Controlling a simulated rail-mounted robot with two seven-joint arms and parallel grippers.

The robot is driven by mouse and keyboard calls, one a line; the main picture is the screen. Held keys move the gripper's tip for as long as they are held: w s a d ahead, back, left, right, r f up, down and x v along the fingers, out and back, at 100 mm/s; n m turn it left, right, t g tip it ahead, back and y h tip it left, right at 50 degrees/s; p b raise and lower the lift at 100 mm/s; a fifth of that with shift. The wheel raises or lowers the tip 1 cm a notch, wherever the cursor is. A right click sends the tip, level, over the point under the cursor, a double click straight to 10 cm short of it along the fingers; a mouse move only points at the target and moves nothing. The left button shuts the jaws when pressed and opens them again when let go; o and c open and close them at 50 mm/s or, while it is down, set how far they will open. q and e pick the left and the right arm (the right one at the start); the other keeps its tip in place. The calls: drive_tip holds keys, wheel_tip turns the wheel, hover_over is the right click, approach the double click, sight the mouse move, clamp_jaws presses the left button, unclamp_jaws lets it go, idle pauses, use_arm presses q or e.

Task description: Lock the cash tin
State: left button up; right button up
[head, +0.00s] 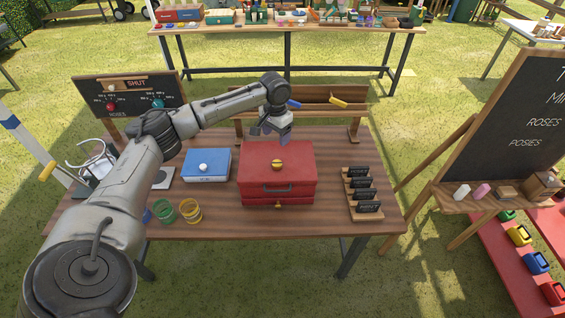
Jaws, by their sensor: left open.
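A red box (258,161) with a yellow-and-dark knob on its lid stands on the wooden table. Its lid looks closed, and a dark handle and a small brass piece show on its front. A smaller blue box (206,176) with a white knob stands to its left. I cannot tell for certain which is the cash tin, or whether either is locked. My left gripper (271,133) is open and appears empty, above and behind the red box's back edge, apart from its knob. My right gripper is not in view.
Green (165,211) and yellow (191,211) rings lie at the table's front left. A rack of black cards (364,192) stands at the right. A wooden trough (312,98) holding blue and yellow pieces stands behind.

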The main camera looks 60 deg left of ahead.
sight(277, 163)
use_arm(q)
wheel_tip(277, 163, down, 12)
drive_tip(key=shift+d+f+b, duration=0.1)
drive_tip(key=shift+b, duration=0.4)
drive_tip(key=shift+f, duration=0.55)
drive_tip(key=shift+c, duration=0.3)
